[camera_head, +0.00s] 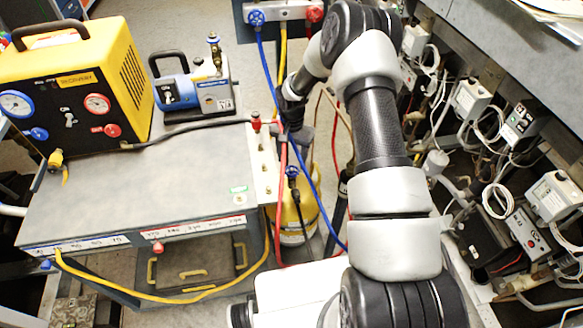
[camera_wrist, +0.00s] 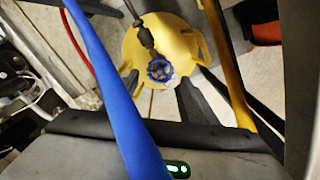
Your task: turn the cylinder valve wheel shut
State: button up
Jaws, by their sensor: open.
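The cylinder (camera_head: 296,216) is yellow and stands on the floor to the right of the cart. Its small blue valve wheel (camera_head: 292,171) is on top. In the wrist view, the wheel (camera_wrist: 158,70) shows near the middle, over the yellow cylinder top (camera_wrist: 150,35), with a dark hose fitting beside it. My gripper (camera_wrist: 159,80) is open and empty, its two dark fingers pointing toward the wheel, one on each side in the picture. I cannot tell the remaining depth between them. In the head view, my gripper's fingertips are hard to make out among the hoses.
A blue hose (camera_wrist: 105,80) crosses close before the wrist camera. Blue, red and yellow hoses hang around the cylinder. The cart (camera_head: 130,190) at left carries a yellow recovery machine (camera_head: 80,85) and a blue pump (camera_head: 195,90). Wired boxes (camera_head: 520,120) crowd the right.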

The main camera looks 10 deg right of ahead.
aim_at(292, 170)
notch_tip(292, 170, down, 5)
jog(key=shift+r+b, duration=0.1)
jog(key=shift+b, duration=0.7)
jog(key=shift+r+n+p, duration=0.4)
jog(key=shift+n+p, duration=0.3)
jog(key=shift+p, duration=0.25)
jog(key=shift+n+p, duration=0.6)
jog(key=shift+n, duration=0.6)
jog(key=shift+f+n+b, duration=0.55)
jog(key=shift+n+b, duration=0.25)
jog(key=shift+n, duration=0.2)
jog(key=n, duration=0.3)
jog(key=shift+b, duration=0.4)
jog(key=n, duration=0.4)
jog(key=shift+r+b, duration=0.2)
jog(key=shift+b, duration=0.15)
